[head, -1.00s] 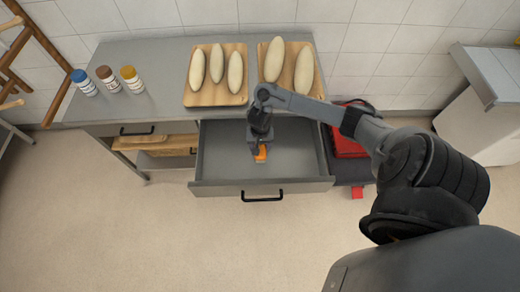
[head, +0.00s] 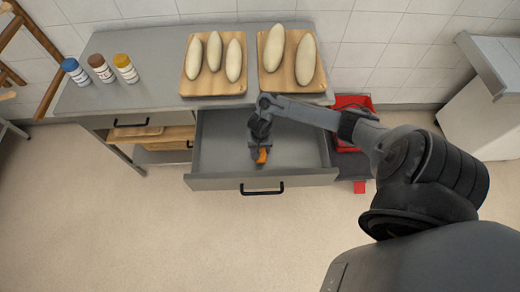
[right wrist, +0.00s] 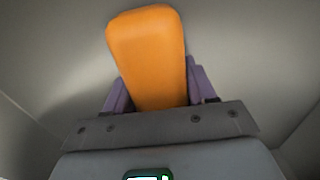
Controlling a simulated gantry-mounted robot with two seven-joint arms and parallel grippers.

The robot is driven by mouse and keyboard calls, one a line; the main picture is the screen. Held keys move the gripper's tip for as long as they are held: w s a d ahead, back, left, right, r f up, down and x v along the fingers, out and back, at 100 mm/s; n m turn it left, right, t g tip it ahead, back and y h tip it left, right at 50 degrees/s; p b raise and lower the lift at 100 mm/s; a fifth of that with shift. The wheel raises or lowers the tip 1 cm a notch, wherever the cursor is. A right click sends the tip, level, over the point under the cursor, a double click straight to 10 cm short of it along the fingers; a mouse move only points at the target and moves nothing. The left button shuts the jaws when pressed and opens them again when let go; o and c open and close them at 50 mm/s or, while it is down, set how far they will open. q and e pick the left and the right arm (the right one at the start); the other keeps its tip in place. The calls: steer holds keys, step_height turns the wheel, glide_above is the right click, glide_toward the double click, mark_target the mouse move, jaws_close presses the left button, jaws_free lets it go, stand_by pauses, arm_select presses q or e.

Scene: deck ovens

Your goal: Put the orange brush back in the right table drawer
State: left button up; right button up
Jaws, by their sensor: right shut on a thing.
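The orange brush (head: 262,156) is held by my right gripper (head: 260,148), over the open right table drawer (head: 215,160). In the right wrist view the orange brush (right wrist: 147,55) sits between the two purple fingers of my right gripper (right wrist: 155,90), which are shut on it. Grey drawer walls surround it in that view. I cannot tell whether the brush touches the drawer floor. The drawer looks otherwise empty, though my arm hides part of its back. My left gripper is not in view.
On the table (head: 150,60) are two wooden boards (head: 200,90) with dough loaves and several bottles (head: 101,68) at the left. The left drawer (head: 115,122) is shut. A red crate (head: 352,104) stands right of the open drawer. Open floor lies in front.

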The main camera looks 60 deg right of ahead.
steer(key=o, duration=1.1)
step_height(320, 180, up, 11)
steer(key=p, duration=0.5)
steer(key=shift+r+p, duration=0.1)
steer(key=shift+p, duration=0.25)
steer(key=shift+r+p, duration=0.35)
steer(key=shift+r, duration=0.15)
